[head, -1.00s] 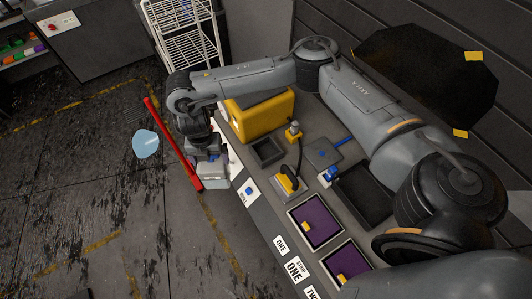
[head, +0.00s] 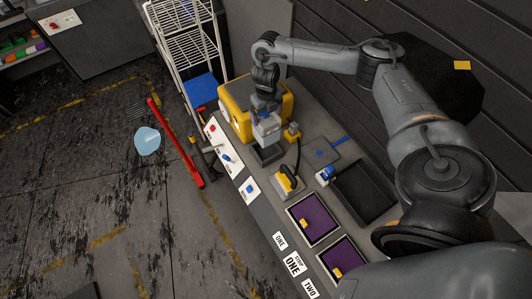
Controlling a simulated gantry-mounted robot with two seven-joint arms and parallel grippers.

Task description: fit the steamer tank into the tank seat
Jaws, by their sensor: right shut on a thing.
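My right gripper (head: 264,112) is shut on the steamer tank (head: 268,130), a pale grey block. It holds the tank upright over the dark square tank seat (head: 268,156) on the bench. The tank hides the back of the seat. I cannot tell whether the tank's bottom touches the seat or is just above it. The yellow steamer body (head: 233,100) stands directly behind, partly hidden by my right arm and gripper. My left gripper is not in view.
A steamer head (head: 286,182) with a dark hose lies on the bench in front of the seat. A yellow fitting (head: 292,133) stands at the seat's right. A black tray (head: 364,188) and purple trays (head: 316,218) lie further along. A wire rack (head: 183,45) stands behind.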

